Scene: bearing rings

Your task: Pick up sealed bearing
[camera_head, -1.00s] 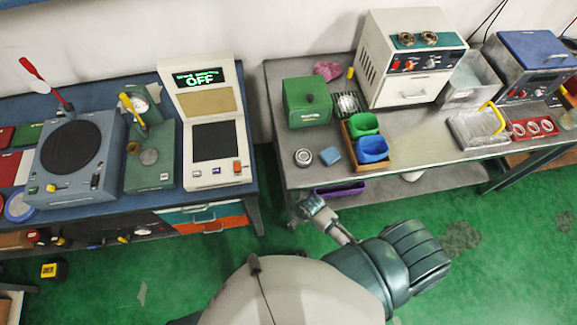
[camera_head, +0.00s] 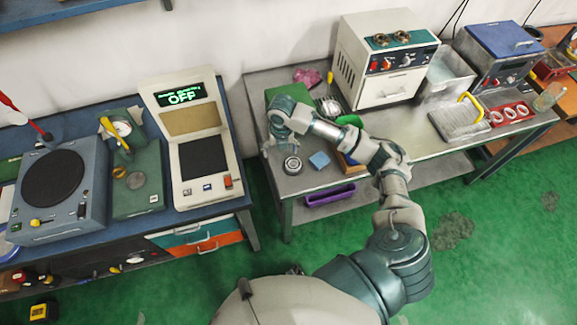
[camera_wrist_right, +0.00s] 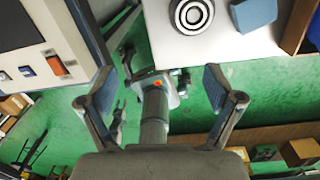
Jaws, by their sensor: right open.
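The bearing (camera_head: 292,165), a small dark ring with a pale face, lies flat near the front left of the grey metal bench (camera_head: 300,187). In the right wrist view the bearing (camera_wrist_right: 191,14) is at the top edge, partly cut off, ahead of the fingertips. My right gripper (camera_head: 268,147) is above the bench's left end, just left of and behind the bearing in the head view, apart from it. In the wrist view the right gripper (camera_wrist_right: 158,75) has its two fingers spread with nothing between them.
A blue block (camera_head: 320,159) lies right of the bearing. Behind it are a green box (camera_head: 290,93), partly hidden by my arm, and a white oven-like unit (camera_head: 392,80). A gap separates the bench from the blue table with the OFF display (camera_head: 181,96).

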